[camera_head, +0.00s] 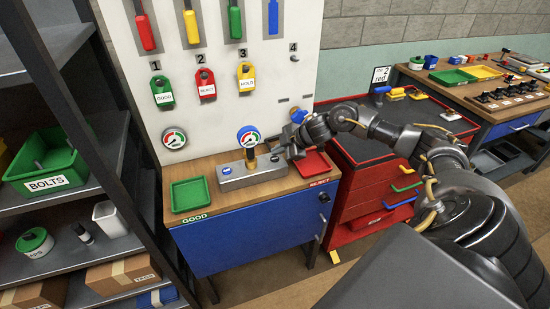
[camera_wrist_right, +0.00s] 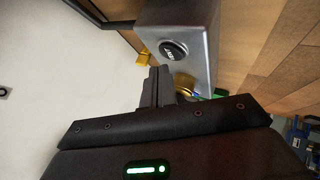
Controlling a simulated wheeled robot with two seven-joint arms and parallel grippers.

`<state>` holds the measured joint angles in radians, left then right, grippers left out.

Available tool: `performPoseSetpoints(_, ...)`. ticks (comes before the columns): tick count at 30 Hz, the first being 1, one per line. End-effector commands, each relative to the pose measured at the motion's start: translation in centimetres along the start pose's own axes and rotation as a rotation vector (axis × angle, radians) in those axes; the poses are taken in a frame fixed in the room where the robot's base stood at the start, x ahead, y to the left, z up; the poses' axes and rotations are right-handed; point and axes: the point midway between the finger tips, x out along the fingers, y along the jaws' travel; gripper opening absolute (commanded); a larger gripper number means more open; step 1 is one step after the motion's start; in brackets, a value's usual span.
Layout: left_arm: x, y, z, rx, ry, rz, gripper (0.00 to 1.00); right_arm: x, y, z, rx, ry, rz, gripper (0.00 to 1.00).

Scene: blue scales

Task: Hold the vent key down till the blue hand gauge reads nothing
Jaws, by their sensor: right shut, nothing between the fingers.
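A grey metal block (camera_head: 253,173) stands on the wooden bench top. A blue-rimmed gauge (camera_head: 248,136) stands above its middle on a brass fitting; its needle is too small to read. A round blue-and-white piece (camera_head: 225,170) is on the block's left part. In the right wrist view the block (camera_wrist_right: 203,20) carries a round black key (camera_wrist_right: 173,49) with pale lettering I cannot read. The brass fitting (camera_wrist_right: 185,83) shows just beside my right fingers. My right gripper (camera_head: 284,151) is shut and empty at the block's right end; its fingertips (camera_wrist_right: 159,72) point toward the key, apparently short of it. My left gripper is out of view.
A white tool board (camera_head: 217,95) rises behind, with a second gauge (camera_head: 174,138). A dark shelf (camera_head: 75,100) stands left. A red tool cabinet (camera_head: 365,180) stands right.

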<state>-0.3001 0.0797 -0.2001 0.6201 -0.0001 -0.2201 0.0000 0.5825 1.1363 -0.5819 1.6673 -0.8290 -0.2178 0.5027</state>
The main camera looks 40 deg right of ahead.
Motion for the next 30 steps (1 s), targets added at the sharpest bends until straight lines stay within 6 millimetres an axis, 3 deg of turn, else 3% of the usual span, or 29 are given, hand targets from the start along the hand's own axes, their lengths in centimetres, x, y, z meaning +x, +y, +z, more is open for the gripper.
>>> performPoseSetpoints(7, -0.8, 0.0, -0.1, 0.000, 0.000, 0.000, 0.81, -0.6, 0.5, -0.5, 0.000, 0.000, 0.001, 0.00)
performPoseSetpoints(20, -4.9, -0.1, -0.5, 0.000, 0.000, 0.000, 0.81, -3.5, 2.5, -2.5, 0.000, 0.000, 0.000, 0.00)
performPoseSetpoints(30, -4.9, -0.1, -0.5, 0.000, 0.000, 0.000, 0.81, -3.5, 2.5, -2.5, 0.000, 0.000, 0.000, 0.00)
